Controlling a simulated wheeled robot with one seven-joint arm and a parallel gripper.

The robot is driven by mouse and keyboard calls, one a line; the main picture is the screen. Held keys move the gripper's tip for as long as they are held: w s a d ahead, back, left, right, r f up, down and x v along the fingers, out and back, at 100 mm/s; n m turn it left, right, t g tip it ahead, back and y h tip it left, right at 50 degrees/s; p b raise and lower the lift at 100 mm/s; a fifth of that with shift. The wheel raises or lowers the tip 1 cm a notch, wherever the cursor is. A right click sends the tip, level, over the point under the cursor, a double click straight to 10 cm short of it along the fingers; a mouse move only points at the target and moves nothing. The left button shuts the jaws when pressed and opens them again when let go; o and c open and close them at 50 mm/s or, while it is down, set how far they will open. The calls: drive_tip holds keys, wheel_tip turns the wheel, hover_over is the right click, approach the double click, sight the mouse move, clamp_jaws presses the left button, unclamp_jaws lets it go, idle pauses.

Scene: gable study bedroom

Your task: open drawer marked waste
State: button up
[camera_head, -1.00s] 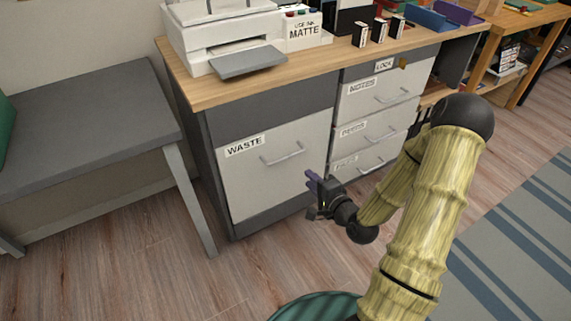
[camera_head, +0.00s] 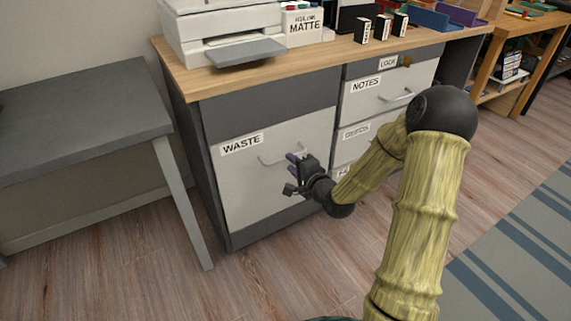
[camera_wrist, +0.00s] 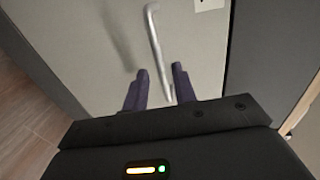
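The drawer marked WASTE (camera_head: 245,190) is the large light grey front at the lower left of the desk, and it looks shut. Its bar handle (camera_head: 277,157) is partly hidden behind my gripper in the head view. My gripper (camera_head: 291,172) is at the right part of this front, close to the handle. In the wrist view the fingers (camera_wrist: 160,88) stand apart, with the handle (camera_wrist: 157,45) running down between them, nearer the right finger. Whether they touch the handle I cannot tell.
Smaller drawers, one marked NOTES (camera_head: 375,95), sit to the right, partly behind my arm. A grey side table (camera_head: 85,120) stands at the left. A printer (camera_head: 225,35) is on the desk top. Bare wooden floor (camera_head: 270,270) lies before the drawer.

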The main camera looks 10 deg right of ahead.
sight(285, 159)
drive_tip(key=shift+b+x, duration=0.75)
drive_tip(key=shift+x, duration=1.65)
clamp_jaws()
